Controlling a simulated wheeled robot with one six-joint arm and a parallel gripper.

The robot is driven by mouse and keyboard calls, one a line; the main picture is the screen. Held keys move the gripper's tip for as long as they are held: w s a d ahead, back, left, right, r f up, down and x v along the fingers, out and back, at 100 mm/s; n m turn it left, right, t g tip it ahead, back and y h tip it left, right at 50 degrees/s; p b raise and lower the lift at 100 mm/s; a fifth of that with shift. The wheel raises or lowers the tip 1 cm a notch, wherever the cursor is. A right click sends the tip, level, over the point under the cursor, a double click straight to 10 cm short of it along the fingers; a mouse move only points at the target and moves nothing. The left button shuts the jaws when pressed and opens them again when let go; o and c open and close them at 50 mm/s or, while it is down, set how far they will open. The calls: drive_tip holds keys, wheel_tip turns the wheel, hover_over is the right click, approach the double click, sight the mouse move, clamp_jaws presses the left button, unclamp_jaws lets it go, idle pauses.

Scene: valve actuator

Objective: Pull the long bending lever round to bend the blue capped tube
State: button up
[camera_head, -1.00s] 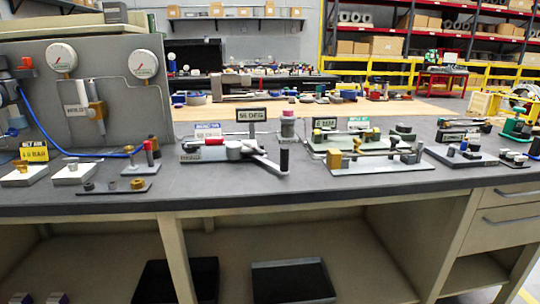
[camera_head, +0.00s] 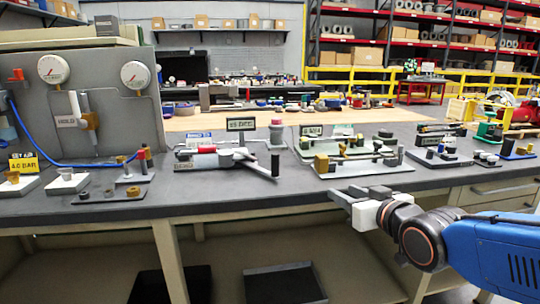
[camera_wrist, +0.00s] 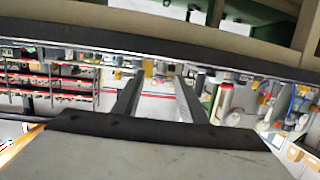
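The tube bender (camera_head: 206,160) stands on the bench's front half, with a red part on top. Its long grey lever (camera_head: 252,163) reaches right and toward me, ending in an upright black handle (camera_head: 275,164). I cannot clearly make out the blue capped tube; the bender's left end is too small to tell. My gripper (camera_head: 345,195) is at the bench's front edge, right of the handle and nearer me, clear of it. In the wrist view my gripper's two fingers (camera_wrist: 158,80) are apart with nothing between them.
A small angle sign (camera_head: 240,125) and a pink-topped post (camera_head: 277,132) stand behind the bender. A fixture plate (camera_head: 360,168) with brass and grey parts lies to its right. A gauge panel (camera_head: 90,105) with a blue hose stands at left. Bare bench lies in front of the lever.

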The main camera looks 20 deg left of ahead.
drive_tip(key=s+a+r+n+y, duration=0.2)
drive_tip(key=a+r+y, duration=0.2)
drive_tip(key=a, duration=0.7)
drive_tip(key=x, duration=1.7)
drive_tip(key=shift+s+a+f, duration=0.1)
drive_tip(key=shift+a+f, duration=0.1)
drive_tip(key=shift+f, duration=0.05)
drive_tip(key=shift+c, duration=0.3)
clamp_jaws()
